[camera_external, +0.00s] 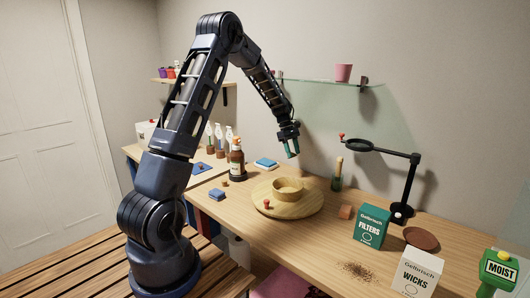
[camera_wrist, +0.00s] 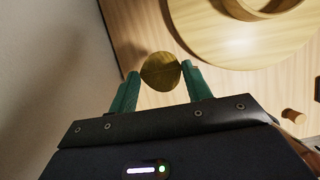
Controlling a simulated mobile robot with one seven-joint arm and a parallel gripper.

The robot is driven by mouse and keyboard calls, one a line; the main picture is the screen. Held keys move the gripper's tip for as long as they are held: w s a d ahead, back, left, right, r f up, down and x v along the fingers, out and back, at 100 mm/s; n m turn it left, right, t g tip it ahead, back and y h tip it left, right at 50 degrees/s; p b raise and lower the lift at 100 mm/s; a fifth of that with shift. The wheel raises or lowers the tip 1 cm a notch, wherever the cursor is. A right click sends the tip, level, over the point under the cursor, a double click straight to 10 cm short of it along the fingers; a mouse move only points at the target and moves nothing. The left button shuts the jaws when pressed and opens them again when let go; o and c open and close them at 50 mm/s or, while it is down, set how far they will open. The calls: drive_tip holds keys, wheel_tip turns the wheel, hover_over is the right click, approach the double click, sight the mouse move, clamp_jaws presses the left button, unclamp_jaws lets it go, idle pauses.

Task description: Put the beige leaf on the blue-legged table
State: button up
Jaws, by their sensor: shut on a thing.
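My gripper (camera_external: 290,154) is in the air above the long wooden table, behind the round wooden board. In the wrist view my gripper (camera_wrist: 160,76) is shut on a thin, rounded, yellow-brown piece, which I take to be the beige leaf (camera_wrist: 161,71). The leaf sits between the green fingertips, clear of the tabletop. I cannot make it out in the external view.
The long table (camera_external: 325,245) bears a round board (camera_external: 309,205) with a wooden ring (camera_external: 288,189), a brown bottle (camera_external: 237,164), a FILTERS box (camera_external: 371,228) and a black magnifier stand (camera_external: 401,211). A glass shelf (camera_external: 315,82) hangs behind.

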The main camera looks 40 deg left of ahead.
drive_tip(key=a+f+n+t+y, duration=0.1)
drive_tip(key=a+n+t, duration=0.45)
drive_tip(key=a, duration=2.85)
drive_tip(key=s+a+n+y, duration=0.1)
drive_tip(key=s+a+n, duration=0.3)
drive_tip(key=a, duration=0.8)
drive_tip(key=s+a+r+n+y, duration=0.1)
drive_tip(key=s+a+n, duration=0.4)
drive_tip(key=a, duration=0.7)
drive_tip(key=s+a+n+y, duration=0.1)
drive_tip(key=s+a+n, duration=0.3)
drive_tip(key=a, duration=0.9)
drive_tip(key=shift+g, duration=0.45)
wheel_tip(320, 180, down, 19)
drive_tip(key=shift+d+r, duration=0.1)
drive_tip(key=shift+d, duration=0.05)
drive_tip(key=o, duration=0.9)
drive_tip(key=shift+o, duration=0.2)
